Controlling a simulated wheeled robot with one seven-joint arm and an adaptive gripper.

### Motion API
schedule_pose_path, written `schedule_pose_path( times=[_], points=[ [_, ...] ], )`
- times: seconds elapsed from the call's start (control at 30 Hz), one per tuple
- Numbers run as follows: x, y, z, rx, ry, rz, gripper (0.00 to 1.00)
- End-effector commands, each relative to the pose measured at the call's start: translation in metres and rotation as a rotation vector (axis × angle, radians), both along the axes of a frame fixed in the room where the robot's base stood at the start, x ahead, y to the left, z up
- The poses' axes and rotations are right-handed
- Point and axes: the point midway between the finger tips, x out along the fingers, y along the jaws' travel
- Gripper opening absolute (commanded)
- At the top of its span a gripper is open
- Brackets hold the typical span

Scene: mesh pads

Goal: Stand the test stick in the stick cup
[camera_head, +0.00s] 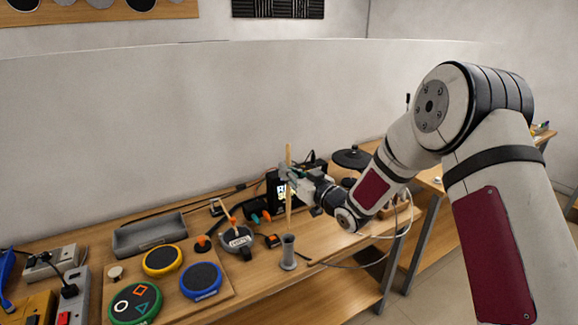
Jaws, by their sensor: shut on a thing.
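The test stick (288,215) is a long, thin, light wooden rod. My gripper (289,173) is shut on its upper part and holds it about upright. The stick cup (288,252) is a narrow grey cylinder with a wider base, standing on the wooden table. The stick's lower end shows just above the cup's rim in this view. I cannot tell from this one view whether it is directly over the opening or at a different depth.
Yellow (162,260), blue (201,281) and green (135,303) round pads lie further left, with a grey tray (150,233) behind. A dark screen device (277,193) stands behind the stick.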

Motion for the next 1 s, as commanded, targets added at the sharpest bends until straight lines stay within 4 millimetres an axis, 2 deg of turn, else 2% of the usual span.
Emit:
schedule_pose_path(
  times=[1.0],
  points=[
    [0.001,0.000,-0.094,0.000,0.001,0.000,0.00]
  ],
)
